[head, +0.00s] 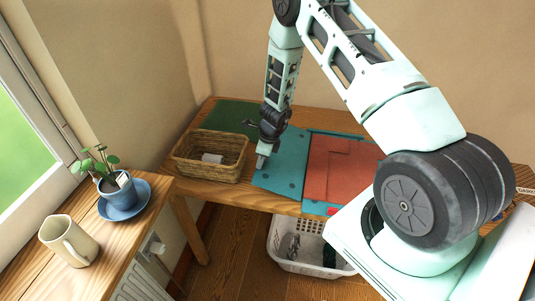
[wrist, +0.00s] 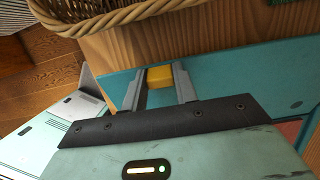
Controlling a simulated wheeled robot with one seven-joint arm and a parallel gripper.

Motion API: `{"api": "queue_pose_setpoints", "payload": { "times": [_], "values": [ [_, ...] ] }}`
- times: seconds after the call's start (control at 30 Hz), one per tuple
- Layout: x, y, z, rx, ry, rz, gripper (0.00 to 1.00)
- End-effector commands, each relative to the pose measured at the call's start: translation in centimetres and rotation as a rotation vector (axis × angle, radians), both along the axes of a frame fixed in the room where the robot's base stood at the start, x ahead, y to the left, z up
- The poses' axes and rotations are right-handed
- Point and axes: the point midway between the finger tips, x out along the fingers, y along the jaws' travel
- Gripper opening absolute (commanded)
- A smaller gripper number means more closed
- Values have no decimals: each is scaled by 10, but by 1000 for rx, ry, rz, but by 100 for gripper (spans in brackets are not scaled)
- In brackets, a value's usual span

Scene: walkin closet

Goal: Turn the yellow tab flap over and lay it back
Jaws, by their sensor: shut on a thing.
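A yellow tab (wrist: 160,76) sits between the two fingers of my gripper (wrist: 159,70) in the wrist view, at the edge of a teal flap (wrist: 215,70). My gripper is shut on this tab. In the head view my gripper (head: 262,163) is at the left edge of the teal flap (head: 284,172), which has darker dots and lies left of an orange-red panel (head: 340,168) with a teal border. The flap looks flat or nearly so; I cannot tell whether its edge is raised. The tab is hidden in the head view.
A wicker basket (head: 182,160) with a pale item inside stands just left of the flap; its rim (wrist: 110,20) is close in the wrist view. A dark green mat (head: 235,112) lies behind. A white crate (head: 280,256) is under the wooden table.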

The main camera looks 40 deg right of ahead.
Motion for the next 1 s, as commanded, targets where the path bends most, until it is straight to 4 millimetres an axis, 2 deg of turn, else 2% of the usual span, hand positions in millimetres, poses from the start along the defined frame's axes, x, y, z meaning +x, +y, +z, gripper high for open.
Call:
{"api": "queue_pose_setpoints", "payload": {
  "times": [0.03,0.1,0.4,1.0],
  "values": [
    [4,8,-11,8,-2,8,0],
    [7,10,-19,9,-3,10,0],
    [13,17,-42,12,-3,10,0],
    [14,18,-48,13,-3,11,0]
  ]
}}
